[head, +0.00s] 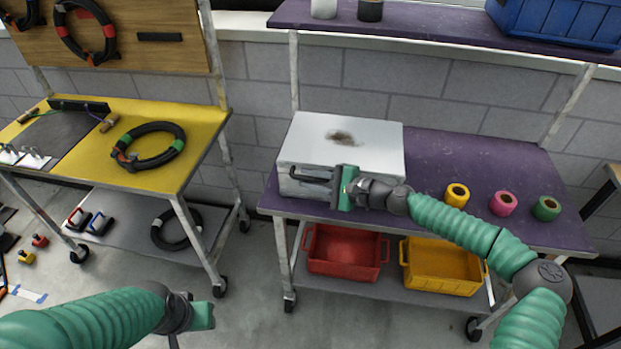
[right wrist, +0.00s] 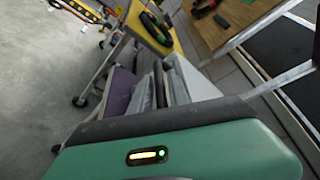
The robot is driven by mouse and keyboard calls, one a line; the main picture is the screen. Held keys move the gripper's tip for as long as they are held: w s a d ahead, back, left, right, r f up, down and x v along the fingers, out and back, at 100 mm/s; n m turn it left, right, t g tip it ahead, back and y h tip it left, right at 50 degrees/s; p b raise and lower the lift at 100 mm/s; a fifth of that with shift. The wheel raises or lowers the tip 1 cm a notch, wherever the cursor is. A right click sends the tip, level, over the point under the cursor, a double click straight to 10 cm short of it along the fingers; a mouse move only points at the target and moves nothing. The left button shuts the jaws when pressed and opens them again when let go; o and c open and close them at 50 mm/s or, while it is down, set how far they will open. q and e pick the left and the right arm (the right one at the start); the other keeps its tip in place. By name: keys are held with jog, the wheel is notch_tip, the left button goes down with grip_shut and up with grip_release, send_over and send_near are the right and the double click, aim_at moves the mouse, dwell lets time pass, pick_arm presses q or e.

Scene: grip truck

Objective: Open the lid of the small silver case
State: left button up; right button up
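The small silver case (head: 365,136) sits on the left end of the purple table in the head view. Its pale top has a dark brown smudge, and the lid looks closed. My right gripper (head: 306,176) is at the case's front face, its dark fingers pointing left with a gap between them. It looks open and empty; whether it touches the case I cannot tell. Part of the front face is hidden behind the gripper and wrist. My left gripper (head: 202,316) is low at the bottom left, far from the case, and its fingers do not show clearly.
Yellow (head: 457,195), pink (head: 503,203) and green (head: 546,208) rolls stand on the purple table (head: 465,160) to the right. Red (head: 345,252) and yellow (head: 442,266) bins sit on the shelf below. A yellow workbench (head: 200,122) stands left, across a floor gap.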

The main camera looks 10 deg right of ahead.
jog(key=shift+a, duration=0.1)
jog(key=shift+c, duration=0.3)
grip_shut()
jog(key=shift+f, duration=0.15)
dwell(0.8)
